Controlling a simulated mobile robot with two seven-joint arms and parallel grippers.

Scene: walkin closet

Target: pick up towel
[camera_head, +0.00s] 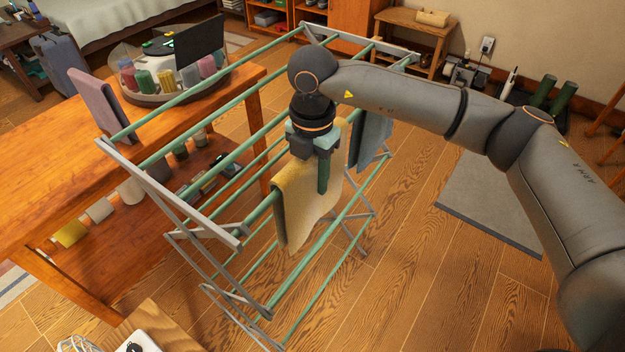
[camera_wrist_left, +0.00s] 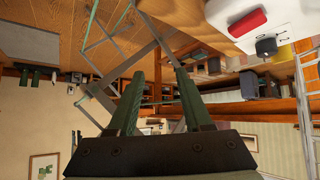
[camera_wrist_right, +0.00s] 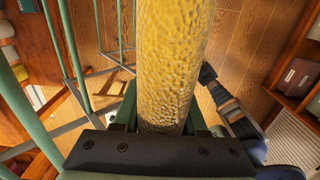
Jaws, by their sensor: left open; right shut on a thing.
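A yellow towel (camera_head: 308,198) hangs over a green bar of the drying rack (camera_head: 228,157) in the head view. My right gripper (camera_head: 322,172) is above it with its fingers pointing down, shut on the towel near its upper part. In the right wrist view the towel (camera_wrist_right: 172,60) fills the space between the fingers, and the right gripper (camera_wrist_right: 158,118) shows at its base. A blue-grey towel (camera_head: 371,140) hangs further back on the rack, and a mauve towel (camera_head: 97,103) hangs at its left end. My left gripper (camera_wrist_left: 150,95) is open and empty in the left wrist view.
A wooden table (camera_head: 60,175) stands close along the rack's left side, with a round organizer (camera_head: 160,90) on it. A grey mat (camera_head: 490,205) lies on the floor at right. A small wooden bench (camera_head: 415,35) stands at the back.

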